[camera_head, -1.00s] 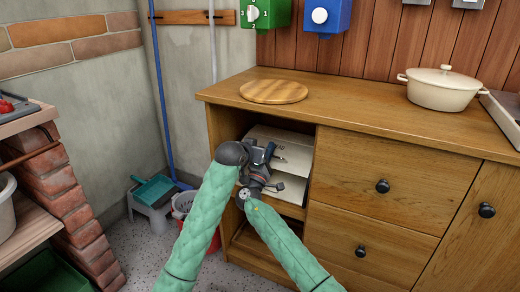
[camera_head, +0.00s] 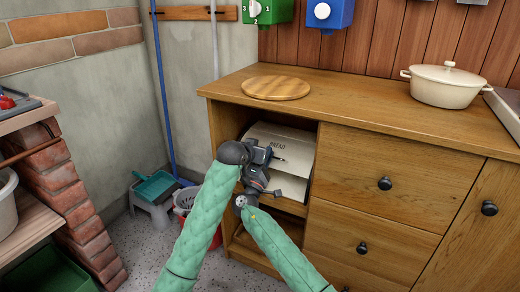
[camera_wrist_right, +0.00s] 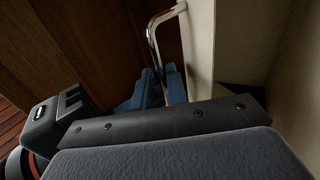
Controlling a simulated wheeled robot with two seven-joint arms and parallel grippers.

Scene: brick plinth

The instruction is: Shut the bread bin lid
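The cream bread bin (camera_head: 288,142), marked BREAD, stands in the open compartment at the left of the wooden cabinet. A lower pale panel (camera_head: 292,186) shows below its lettered face; the grippers hide part of both, and the lid's exact angle is hard to tell. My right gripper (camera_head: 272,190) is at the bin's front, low. In the right wrist view, its blue finger pads (camera_wrist_right: 161,88) are close together around the end of a chrome handle (camera_wrist_right: 156,38), beside the bin's cream face (camera_wrist_right: 238,45). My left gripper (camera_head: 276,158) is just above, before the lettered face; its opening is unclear.
A round wooden board (camera_head: 276,88) and a cream pot (camera_head: 447,87) stand on the cabinet top (camera_head: 350,105). Drawers with dark knobs (camera_head: 385,183) are right of the compartment.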

